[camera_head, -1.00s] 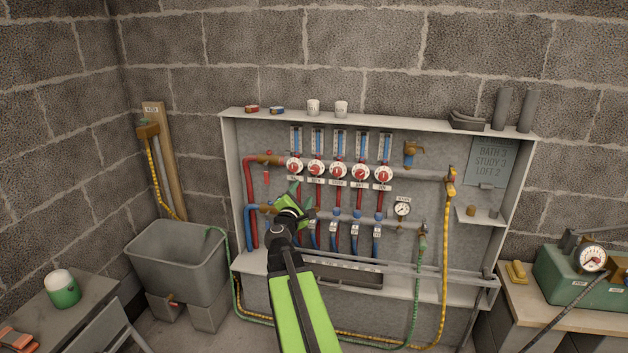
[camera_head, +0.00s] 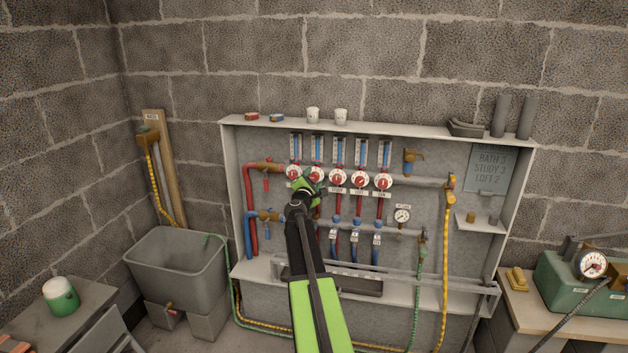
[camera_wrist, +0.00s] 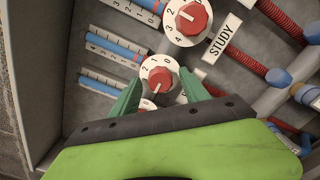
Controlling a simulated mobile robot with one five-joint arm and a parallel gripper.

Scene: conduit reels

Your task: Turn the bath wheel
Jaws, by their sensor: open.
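A row of red wheels on white numbered dials runs across the panel. My gripper (camera_head: 308,186) is open in front of the second wheel from the left (camera_head: 316,174), partly covering it. In the wrist view its green fingers (camera_wrist: 160,80) stand on either side of a red wheel (camera_wrist: 156,76), apparently that same one. Contact cannot be told, and its name label is hidden. The neighbouring wheel (camera_wrist: 187,18), above it in that view, has a label reading STUDY (camera_wrist: 221,38). Another dial (camera_wrist: 146,104) shows partly behind the gripper.
A plate (camera_head: 487,166) on the panel's right reads BATH 3, STUDY 2, LOFT 2. Flow tubes (camera_head: 340,152) stand above the wheels; blue valves and a pressure gauge (camera_head: 402,215) lie below. A rail (camera_head: 420,276) crosses the panel's lower front.

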